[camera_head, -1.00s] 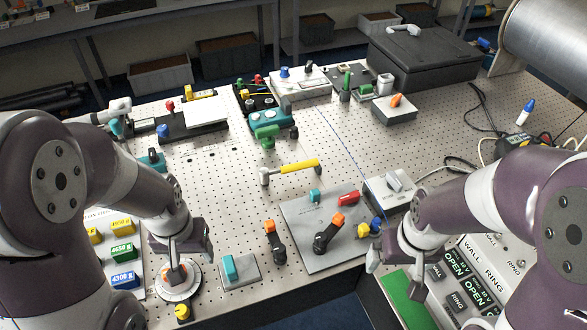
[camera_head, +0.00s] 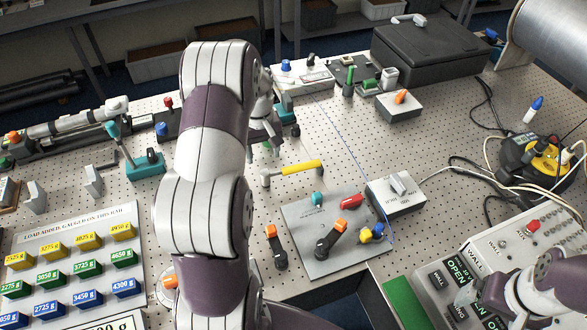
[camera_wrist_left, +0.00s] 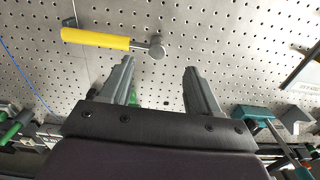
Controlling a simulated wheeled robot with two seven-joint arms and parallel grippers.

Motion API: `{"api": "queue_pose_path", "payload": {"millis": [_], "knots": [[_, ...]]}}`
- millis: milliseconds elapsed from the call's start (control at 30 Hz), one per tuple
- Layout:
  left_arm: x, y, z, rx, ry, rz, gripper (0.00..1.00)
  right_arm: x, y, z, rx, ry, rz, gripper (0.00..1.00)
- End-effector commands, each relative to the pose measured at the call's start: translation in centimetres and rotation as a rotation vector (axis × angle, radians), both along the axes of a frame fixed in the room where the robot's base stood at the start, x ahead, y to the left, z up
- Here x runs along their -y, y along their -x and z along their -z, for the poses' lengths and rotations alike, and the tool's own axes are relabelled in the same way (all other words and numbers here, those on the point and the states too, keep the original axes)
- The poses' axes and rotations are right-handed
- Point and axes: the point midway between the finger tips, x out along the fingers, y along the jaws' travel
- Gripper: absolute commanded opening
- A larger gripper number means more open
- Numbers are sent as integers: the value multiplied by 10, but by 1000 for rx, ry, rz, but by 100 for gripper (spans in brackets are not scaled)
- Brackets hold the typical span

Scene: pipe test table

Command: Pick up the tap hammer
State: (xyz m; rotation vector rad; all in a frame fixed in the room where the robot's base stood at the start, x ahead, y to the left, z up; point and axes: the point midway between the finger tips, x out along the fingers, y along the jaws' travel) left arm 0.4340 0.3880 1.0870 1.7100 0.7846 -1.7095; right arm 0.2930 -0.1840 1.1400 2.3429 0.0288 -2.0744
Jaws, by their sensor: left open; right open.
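The tap hammer (camera_head: 302,168) lies on the perforated table top near the middle, its yellow handle pointing right and its small metal head at the left end. In the left wrist view the hammer (camera_wrist_left: 97,39) lies beyond the fingertips, with its metal head ahead of the gap and the handle off to the left. My left gripper (camera_head: 268,140) is open and empty, just behind and left of the hammer head; its two fingers show apart in the wrist view (camera_wrist_left: 158,75). My arm partly hides it in the head view. My right gripper (camera_head: 468,292) is open above the lower-right panel, far from the hammer.
A grey plate (camera_head: 300,250) with orange-tipped valve levers lies in front of the hammer. A grey switch box (camera_head: 397,196) stands to its right. A blue cord (camera_head: 350,150) runs along the table. A teal block (camera_wrist_left: 255,113) is right of my left gripper.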

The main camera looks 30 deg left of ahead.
Motion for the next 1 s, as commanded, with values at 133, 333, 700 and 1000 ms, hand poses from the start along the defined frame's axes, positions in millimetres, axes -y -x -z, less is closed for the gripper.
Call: {"api": "queue_pose_path", "payload": {"millis": [133,333,700,1000], "knots": [[0,0,24,-1,0,1,62,0,0,-10,0,0,0,98],[-6,-7,48,-2,1,2,62,0,0,-29,0,0,0,98],[-9,-11,83,4,-2,3,62,0,0,-35,0,0,0,98],[-9,-11,83,4,-2,3,0,0,0,-35,0,0,0,98]]}}
